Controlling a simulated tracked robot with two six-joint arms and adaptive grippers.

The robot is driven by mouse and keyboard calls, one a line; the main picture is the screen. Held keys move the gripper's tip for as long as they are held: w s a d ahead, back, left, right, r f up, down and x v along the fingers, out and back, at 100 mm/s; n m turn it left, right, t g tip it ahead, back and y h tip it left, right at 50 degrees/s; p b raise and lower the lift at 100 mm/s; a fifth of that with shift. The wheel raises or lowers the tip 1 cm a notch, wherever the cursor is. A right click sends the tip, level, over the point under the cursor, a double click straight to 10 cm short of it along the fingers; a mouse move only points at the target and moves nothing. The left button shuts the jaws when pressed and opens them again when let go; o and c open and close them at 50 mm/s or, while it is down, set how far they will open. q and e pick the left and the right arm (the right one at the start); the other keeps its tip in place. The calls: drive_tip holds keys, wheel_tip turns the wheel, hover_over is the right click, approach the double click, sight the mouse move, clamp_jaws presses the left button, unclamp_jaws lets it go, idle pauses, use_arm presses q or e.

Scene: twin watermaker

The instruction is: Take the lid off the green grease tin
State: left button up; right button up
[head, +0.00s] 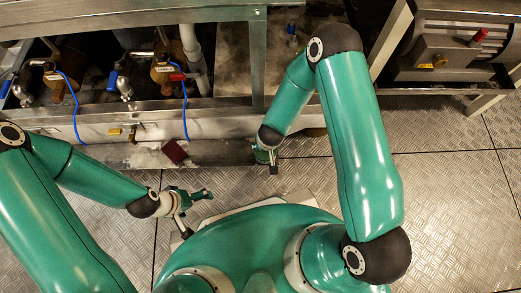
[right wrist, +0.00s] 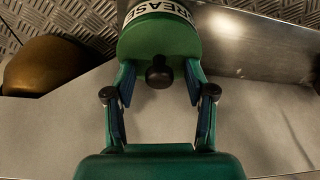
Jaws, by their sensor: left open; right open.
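The green grease tin (right wrist: 160,12) is in the right wrist view, with a white band lettered GREASE. Its green lid (right wrist: 150,50) faces the camera and has a round dark knob (right wrist: 158,73) at its middle. The lid sits on the tin. My right gripper (right wrist: 159,78) is open, with its two fingers on either side of the knob and a gap at each side. In the head view my right gripper (head: 268,160) is low by the bench's front edge, and I cannot clearly make out the tin there. My left gripper (head: 190,200) is open and empty, above the floor.
A rounded brown object (right wrist: 42,65) lies left of the tin. A blue-capped item (head: 291,30) stands farther back. The plated floor (head: 450,180) at right is clear.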

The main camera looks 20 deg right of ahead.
drive_tip(key=shift+c, duration=0.2)
drive_tip(key=c, duration=1)
drive_tip(key=shift+r, duration=0.1)
